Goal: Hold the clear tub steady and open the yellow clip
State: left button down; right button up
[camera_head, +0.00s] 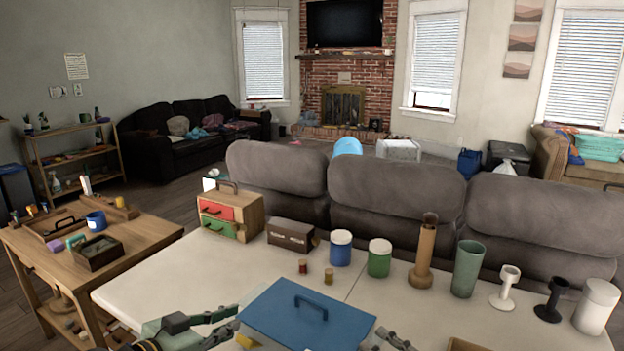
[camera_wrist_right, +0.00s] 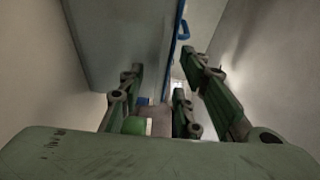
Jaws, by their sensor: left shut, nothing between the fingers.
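The clear tub under a blue lid (camera_head: 300,320) with a dark blue handle sits at the near edge of the white table; the lid and the bottom frame edge hide most of its body. A small yellow piece (camera_head: 246,341), likely the yellow clip, shows at its left side, cut off below. My left gripper (camera_head: 228,322) is shut and empty just left of the tub, close to the yellow piece. My right gripper (camera_head: 394,341) is at the tub's right side, partly out of frame. In the right wrist view its green fingers (camera_wrist_right: 168,98) are apart, beside a pale grey wall.
Behind the tub stand small jars (camera_head: 303,267), a blue jar (camera_head: 340,248), a green jar (camera_head: 379,258), a wooden cylinder (camera_head: 425,255), a green tumbler (camera_head: 467,270) and a drawer box (camera_head: 231,213). A cardboard edge (camera_head: 470,344) shows at bottom right. The table's left part is clear.

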jog(key=o, duration=0.4)
jog(key=shift+c, duration=0.2)
